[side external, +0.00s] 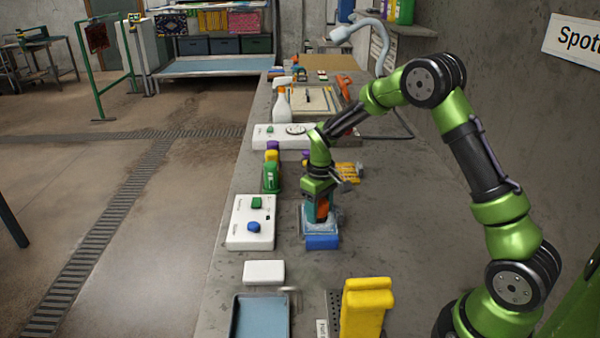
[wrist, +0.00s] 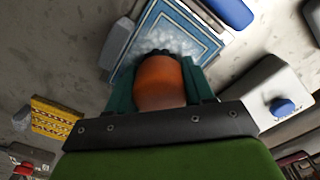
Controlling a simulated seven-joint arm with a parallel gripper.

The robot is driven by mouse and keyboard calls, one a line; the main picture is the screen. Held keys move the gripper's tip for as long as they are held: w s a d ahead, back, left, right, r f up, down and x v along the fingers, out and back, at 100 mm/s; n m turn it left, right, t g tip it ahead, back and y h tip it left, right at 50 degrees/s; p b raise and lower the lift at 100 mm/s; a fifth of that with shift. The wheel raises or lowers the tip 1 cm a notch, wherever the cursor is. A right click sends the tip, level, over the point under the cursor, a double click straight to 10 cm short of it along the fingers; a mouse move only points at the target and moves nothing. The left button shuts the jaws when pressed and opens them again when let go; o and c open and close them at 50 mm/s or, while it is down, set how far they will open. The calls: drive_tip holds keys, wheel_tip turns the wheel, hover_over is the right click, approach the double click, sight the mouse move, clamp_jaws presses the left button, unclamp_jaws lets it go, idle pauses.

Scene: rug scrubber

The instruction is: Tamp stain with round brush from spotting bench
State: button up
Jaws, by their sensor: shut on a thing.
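My gripper (side external: 319,203) points down over the bench and is shut on a round brush with an orange handle (side external: 323,208). In the wrist view the orange handle (wrist: 160,84) sits between the teal fingers of my gripper (wrist: 160,72). Its dark bristle end (wrist: 160,53) is over a small blue-bordered rug piece (wrist: 204,38) with a whitish, foamy-looking middle. The rug piece also shows under my gripper in the side view (side external: 308,231). I cannot tell whether the bristles touch it. The gripper hides part of the rug and any stain mark below the brush.
A blue block (side external: 322,242) lies at the rug's near edge. Yellow brushes (side external: 349,170) lie behind right. A blue tray (side external: 260,318) and yellow block (side external: 366,305) stand in front.

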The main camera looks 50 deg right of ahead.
drive_tip(key=shift+r, duration=3.5)
